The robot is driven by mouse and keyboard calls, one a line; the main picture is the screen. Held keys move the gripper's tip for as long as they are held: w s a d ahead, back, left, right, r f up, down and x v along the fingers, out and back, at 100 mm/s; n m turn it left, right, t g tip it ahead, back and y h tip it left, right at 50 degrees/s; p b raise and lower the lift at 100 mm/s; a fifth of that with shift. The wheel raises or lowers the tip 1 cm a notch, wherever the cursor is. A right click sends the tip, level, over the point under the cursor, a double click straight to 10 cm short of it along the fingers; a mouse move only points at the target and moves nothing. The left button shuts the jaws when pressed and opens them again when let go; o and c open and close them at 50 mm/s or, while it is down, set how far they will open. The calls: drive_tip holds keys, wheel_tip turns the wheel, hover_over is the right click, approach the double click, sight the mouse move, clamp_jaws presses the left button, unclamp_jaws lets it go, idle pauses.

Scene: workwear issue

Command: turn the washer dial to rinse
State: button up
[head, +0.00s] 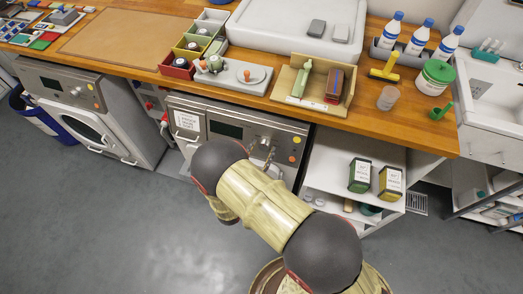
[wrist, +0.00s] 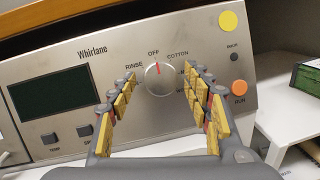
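The washer's steel control panel (wrist: 72,75) fills the wrist view, and the washer (head: 190,104) stands under the counter in the head view. Its round silver dial (wrist: 159,79) has a red mark at the top, pointing at or close to OFF. The RINSE label (wrist: 133,79) is at the dial's upper left, and COTTON is at its upper right. My gripper (wrist: 161,77) is open, one finger on each side of the dial, with gaps visible between fingers and dial. The right finger covers labels on that side. In the head view my arm hides much of the washer front.
The wooden counter (head: 385,120) overhangs above. A white shelf unit (head: 330,177) with boxes stands right of the washer. The grey floor (head: 110,225) is open at left.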

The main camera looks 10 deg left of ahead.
drive_tip(key=c, duration=1)
drive_tip(key=shift+n, duration=0.4)
drive_tip(key=n+y+p, duration=0.1)
drive_tip(key=n, duration=0.1)
drive_tip(key=n+y+p, duration=0.1)
drive_tip(key=n, duration=0.2)
drive_tip(key=shift+d+n+t+p, duration=0.2)
drive_tip(key=shift+n+t+p, duration=0.1)
drive_tip(key=shift+n+y+p, duration=0.9)
drive_tip(key=shift+n+y, duration=0.3)
drive_tip(key=shift+n, duration=1.1)
drive_tip(key=o, duration=1.1)
drive_tip(key=shift+o, duration=0.3)
